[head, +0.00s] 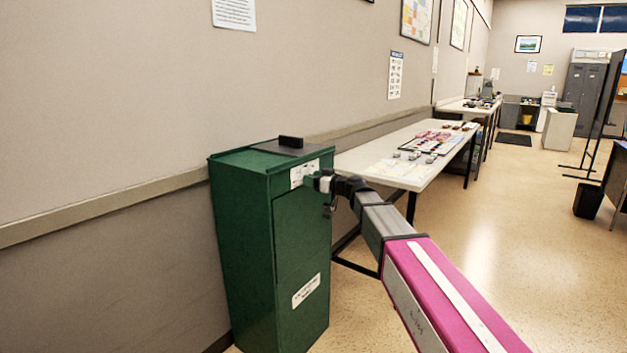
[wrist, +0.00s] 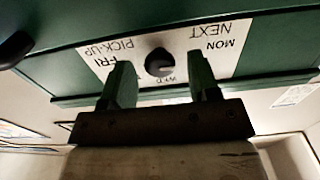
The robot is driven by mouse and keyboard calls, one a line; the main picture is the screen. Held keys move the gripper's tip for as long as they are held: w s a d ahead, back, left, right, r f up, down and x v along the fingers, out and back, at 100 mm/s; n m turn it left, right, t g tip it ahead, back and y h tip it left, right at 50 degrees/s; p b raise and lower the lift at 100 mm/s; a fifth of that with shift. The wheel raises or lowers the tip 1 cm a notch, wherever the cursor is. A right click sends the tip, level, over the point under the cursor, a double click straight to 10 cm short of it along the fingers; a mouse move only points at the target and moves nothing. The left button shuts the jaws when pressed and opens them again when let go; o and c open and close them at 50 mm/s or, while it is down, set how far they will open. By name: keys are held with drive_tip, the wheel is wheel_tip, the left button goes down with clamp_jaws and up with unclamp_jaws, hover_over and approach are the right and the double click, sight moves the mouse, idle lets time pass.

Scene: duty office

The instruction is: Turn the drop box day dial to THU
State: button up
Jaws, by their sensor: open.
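The green drop box (head: 245,235) stands against the wall in the head view. Its white day plate (head: 300,175) is near the top of the front; my gripper (head: 318,182) is at the plate and hides the dial there. My gripper (wrist: 159,78) is open, one green finger on each side of the knob, with gaps visible. THU is not readable, and I cannot tell which day the knob points to.
A black slot piece (head: 290,142) stands on the box top. A long white table (head: 375,170) with papers and small items runs along the wall behind the box. The floor (head: 510,230) to the right is clear.

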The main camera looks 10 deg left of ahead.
drive_tip(key=c, duration=0.9)
drive_tip(key=shift+m, duration=0.3)
drive_tip(key=shift+w+f+m, duration=0.1)
drive_tip(key=shift+f+m, duration=0.05)
drive_tip(key=shift+m, duration=6.3)
drive_tip(key=shift+f+m, duration=0.1)
drive_tip(key=shift+m, duration=6.65)
